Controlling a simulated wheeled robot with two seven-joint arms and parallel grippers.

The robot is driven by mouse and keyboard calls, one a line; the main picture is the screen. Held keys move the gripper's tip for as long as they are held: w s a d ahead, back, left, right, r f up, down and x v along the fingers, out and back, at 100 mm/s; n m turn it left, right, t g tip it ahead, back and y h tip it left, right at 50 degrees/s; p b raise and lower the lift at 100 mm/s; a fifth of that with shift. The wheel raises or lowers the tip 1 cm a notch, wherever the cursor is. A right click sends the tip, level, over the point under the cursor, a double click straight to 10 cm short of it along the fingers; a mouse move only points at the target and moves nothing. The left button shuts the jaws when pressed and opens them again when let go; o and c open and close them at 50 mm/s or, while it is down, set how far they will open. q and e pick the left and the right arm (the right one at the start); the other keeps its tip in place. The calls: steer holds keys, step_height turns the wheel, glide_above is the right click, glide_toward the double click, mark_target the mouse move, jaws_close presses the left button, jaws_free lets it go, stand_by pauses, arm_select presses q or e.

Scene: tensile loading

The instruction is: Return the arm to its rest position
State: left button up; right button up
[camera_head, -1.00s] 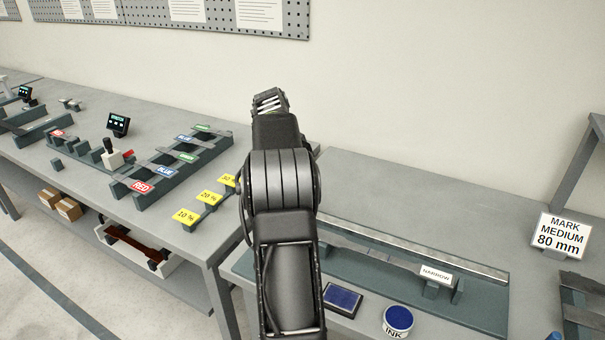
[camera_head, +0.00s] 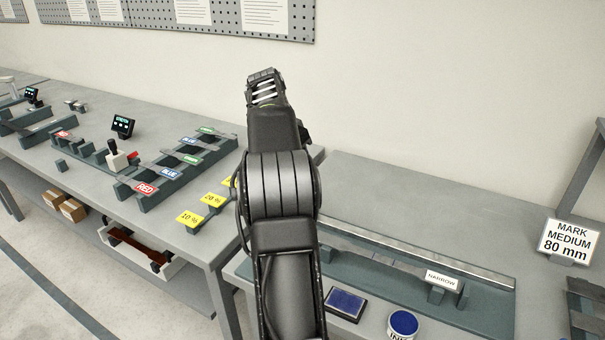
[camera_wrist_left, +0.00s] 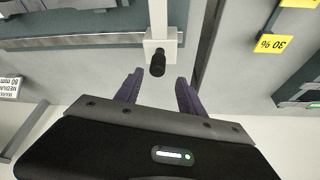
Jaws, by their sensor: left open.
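My left arm rises through the middle of the head view, with its dark wrist end (camera_head: 266,88) high against the bare wall. In the left wrist view, the two purple fingers of my left gripper (camera_wrist_left: 158,78) are apart with nothing held between them. A black knob (camera_wrist_left: 157,64) on a white block (camera_wrist_left: 161,42) shows just beyond the fingertips, and I cannot tell how far below it is. That block is not seen in the head view. My right gripper is in neither view.
The left table (camera_head: 85,118) carries colour-labelled racks and yellow percent tags (camera_head: 190,218). The right table (camera_head: 400,195) holds a green fixture with a NARROW label (camera_head: 441,280), an ink pad (camera_head: 345,304), an ink pot (camera_head: 403,323) and a MARK MEDIUM sign (camera_head: 568,240).

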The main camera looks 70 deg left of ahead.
arm_select(q)
steer(key=shift+v, duration=1.15)
steer(key=shift+s, duration=0.1)
